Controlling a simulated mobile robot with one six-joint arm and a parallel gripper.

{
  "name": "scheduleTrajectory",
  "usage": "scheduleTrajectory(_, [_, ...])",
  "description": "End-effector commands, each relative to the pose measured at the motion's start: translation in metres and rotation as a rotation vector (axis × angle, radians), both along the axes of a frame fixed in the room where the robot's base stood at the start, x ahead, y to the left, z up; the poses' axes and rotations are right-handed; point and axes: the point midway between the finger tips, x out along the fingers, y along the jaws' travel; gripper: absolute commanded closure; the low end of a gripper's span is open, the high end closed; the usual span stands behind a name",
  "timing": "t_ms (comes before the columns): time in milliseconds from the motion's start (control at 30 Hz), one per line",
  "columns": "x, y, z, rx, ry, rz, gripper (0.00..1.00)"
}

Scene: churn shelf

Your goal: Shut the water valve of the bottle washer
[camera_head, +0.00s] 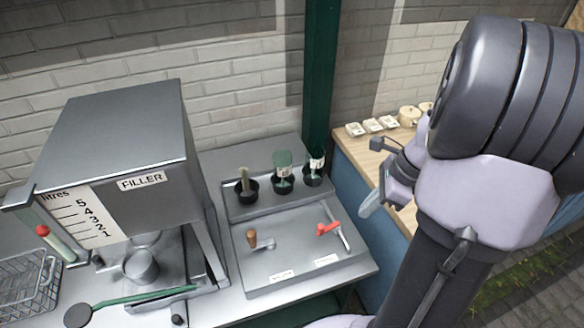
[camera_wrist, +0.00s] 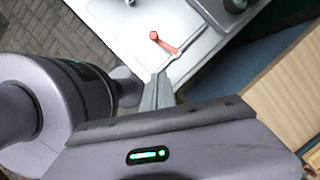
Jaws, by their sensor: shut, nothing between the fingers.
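The bottle washer is a grey metal unit (camera_head: 240,282) with several black cups along its back, holding brushes or bottles. On its top plate are a red-handled valve (camera_head: 328,228) on a slanted metal pipe and a wooden-handled valve (camera_head: 253,240). The red handle lies roughly across its pipe. A small label sits in front of each valve; I cannot read them. In the wrist view a red lever (camera_wrist: 165,43) shows ahead of the fingertips. My gripper (camera_head: 371,203) is shut and empty, up and right of the red valve, apart from it. It also shows in the wrist view (camera_wrist: 157,90).
A grey filler box (camera_head: 125,140) with a litre scale stands left of the washer. A wire basket (camera_head: 28,285) and a green-handled tool (camera_head: 140,301) lie nearby. A wooden-topped blue counter (camera_head: 350,150) on the right holds small white items. A green post (camera_head: 321,85) rises behind.

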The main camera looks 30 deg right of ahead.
Motion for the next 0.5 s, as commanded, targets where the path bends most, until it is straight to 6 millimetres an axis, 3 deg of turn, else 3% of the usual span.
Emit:
scheduleTrajectory(400, [0.023,0.024,-0.088,-0.001,0.0,0.009,1.0])
scheduleTrajectory(500, [0.034,0.034,-0.091,-0.004,-0.001,0.013,1.0])
